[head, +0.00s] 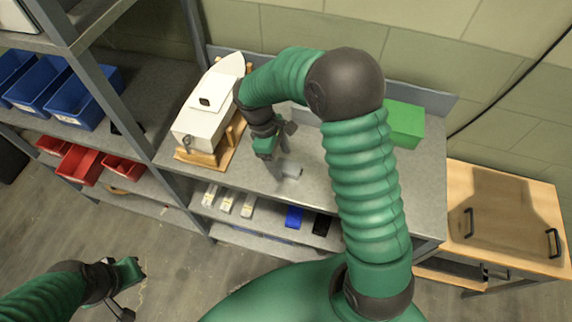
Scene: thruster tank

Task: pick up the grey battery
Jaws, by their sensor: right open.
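A small pale grey block (291,171) lies on the grey workbench top (345,205), hard to make out against it. It looks like the grey battery, but I cannot be sure. My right gripper (279,150) is open and empty above the bench, just behind and left of this block, apart from it as far as I can tell. My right arm crosses the bench and hides part of its middle. My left gripper (133,290) is low at the left, over the floor and away from the bench. Its jaws are too unclear to read.
A white boat hull (208,105) stands on a wooden cradle (212,158) left of my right gripper. A green box (405,124) sits at the back right. The shelf below holds pale pieces (227,201), a blue block (294,216) and a black block (321,224).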

